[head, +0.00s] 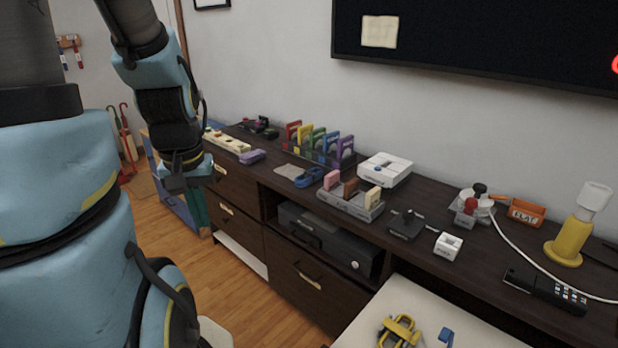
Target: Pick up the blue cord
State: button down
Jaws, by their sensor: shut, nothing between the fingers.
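The blue cord (308,177) appears as a small dark-blue coiled bundle. It lies on top of the dark wooden sideboard (440,190), beside a flat greyish cloth-like piece (289,171) and behind a grey tray with upright blocks. My gripper (187,186) hangs at the end of my blue-and-black arm in the left part of the head view. It is to the left of the blue cord and apart from it, in front of the sideboard's left part. It is shut and empty; its fingertips are small and dark here.
A rack of coloured upright pieces (320,148) stands behind the cord. The grey block tray (350,206) and a white console-like box (385,169) are to its right. A purple item (252,156) lies to its left. Open wooden floor (225,285) lies before the sideboard.

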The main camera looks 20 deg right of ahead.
aim_at(310, 176)
jog(key=k+z, duration=0.15)
jog(key=z, duration=0.3)
jog(key=k+z, duration=0.15)
jog(key=z, duration=0.25)
jog(key=k+l+z, duration=0.25)
jog(key=k, duration=0.4)
jog(key=k+l+z, duration=0.3)
jog(key=k+l, duration=0.25)
jog(key=k+l+u, duration=0.15)
jog(key=k+l, duration=0.2)
jog(key=k, duration=0.15)
jog(key=i+j+u, duration=0.15)
jog(key=u, duration=0.25)
jog(key=i+u, duration=0.6)
jog(key=i, duration=0.3)
jog(key=i+l+u, duration=0.1)
jog(key=i, duration=0.4)
jog(key=i+l+u, duration=0.15)
jog(key=i, duration=0.3)
jog(key=i+l+u, duration=0.15)
jog(key=i, duration=0.35)
jog(key=i+l, duration=0.15)
jog(key=i, duration=0.35)
jog(key=i+l, duration=0.2)
jog(key=i, duration=0.25)
